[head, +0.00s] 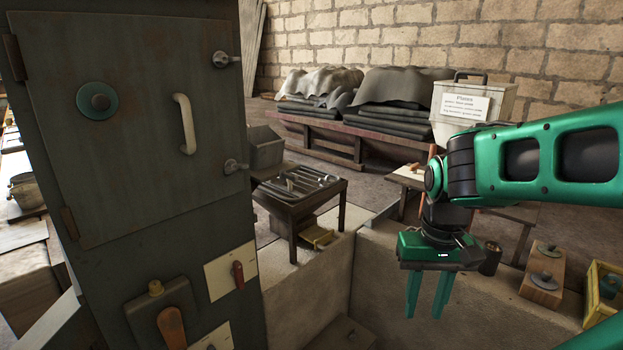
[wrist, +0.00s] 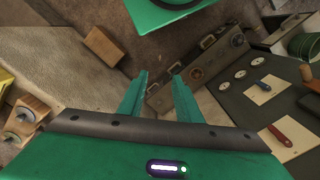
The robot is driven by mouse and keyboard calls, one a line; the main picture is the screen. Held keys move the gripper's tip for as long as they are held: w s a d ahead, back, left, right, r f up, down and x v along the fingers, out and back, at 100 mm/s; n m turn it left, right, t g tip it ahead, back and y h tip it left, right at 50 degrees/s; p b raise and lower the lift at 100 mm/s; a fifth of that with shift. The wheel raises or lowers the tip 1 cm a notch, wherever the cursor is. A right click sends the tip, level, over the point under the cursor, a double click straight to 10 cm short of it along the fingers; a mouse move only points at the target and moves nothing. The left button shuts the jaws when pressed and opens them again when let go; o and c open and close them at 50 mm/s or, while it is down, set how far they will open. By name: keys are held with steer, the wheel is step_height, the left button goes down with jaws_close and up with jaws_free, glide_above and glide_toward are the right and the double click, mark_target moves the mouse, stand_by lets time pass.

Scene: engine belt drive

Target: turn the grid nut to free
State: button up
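No part is clearly marked as the grid nut. The grey cabinet (head: 130,215) on the left carries a small brass-coloured nut or knob (head: 155,287) above an orange-brown lever (head: 171,327); I cannot tell whether this is the grid nut. A red lever (head: 238,274) sits on a cream plate to its right. My green gripper (head: 428,292) hangs fingers down, well to the right of the cabinet. In the wrist view my gripper (wrist: 160,84) has its two fingers apart with nothing between them.
A low table with a metal tray (head: 298,184) stands behind the cabinet. A pale low wall (head: 310,285) runs between cabinet and gripper. A wooden block (head: 541,285) and yellow crate (head: 590,310) are at right.

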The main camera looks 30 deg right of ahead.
steer(key=shift+o, duration=0.6)
steer(key=shift+d, duration=0.1)
step_height(320, 180, up, 11)
steer(key=m+t+h, duration=0.2)
steer(key=m+h, duration=0.3)
steer(key=m, duration=0.3)
glide_above(322, 181)
steer(key=a, duration=0.3)
steer(key=x, duration=1)
steer(key=shift+s+a, duration=0.2)
steer(key=shift+y, duration=0.3)
steer(key=shift+c, duration=0.2)
jaws_close()
steer(key=shift+r, duration=0.1)
